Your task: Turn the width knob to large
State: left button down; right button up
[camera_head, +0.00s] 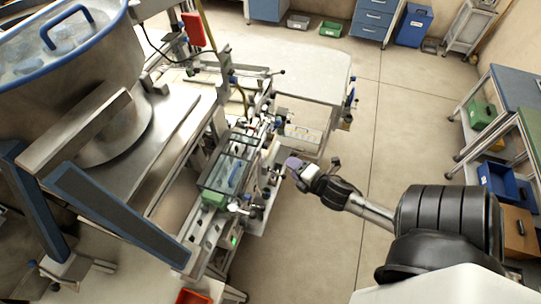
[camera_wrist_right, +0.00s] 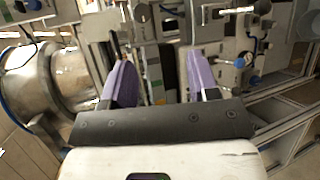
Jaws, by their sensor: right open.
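Metal rails and brackets of the machine show behind the gap. A blue knob (camera_wrist_right: 240,63) is to the right of the right finger, apart from it. I cannot tell which fitting is the width knob, nor read any size marking. My left gripper is not in view.
A large blue-rimmed metal bowl (camera_head: 82,98) stands at the left. A pale table (camera_head: 300,66) is behind the machine. Bench tables with green and blue bins (camera_head: 498,180) stand at the right. The floor (camera_head: 400,130) between is clear.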

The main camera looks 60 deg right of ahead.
aim_at(268, 146)
jog(key=s+d+f+n+t+y+b, duration=0.15)
jog(key=d+n+t+y+b, duration=0.4)
jog(key=n, duration=1.35)
pick_arm(q)
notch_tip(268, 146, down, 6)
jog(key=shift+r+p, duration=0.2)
jog(key=shift+p, duration=0.5)
pick_arm(e)
jog(key=w, duration=0.4)
jog(key=w+g+y, duration=0.1)
jog(key=w, duration=0.4)
jog(key=w+y, duration=0.1)
jog(key=w, duration=0.3)
jog(key=shift+w+a, duration=0.15)
jog(key=shift+a, duration=0.25)
jog(key=shift+c, duration=1.3)
jog(key=c, duration=0.7)
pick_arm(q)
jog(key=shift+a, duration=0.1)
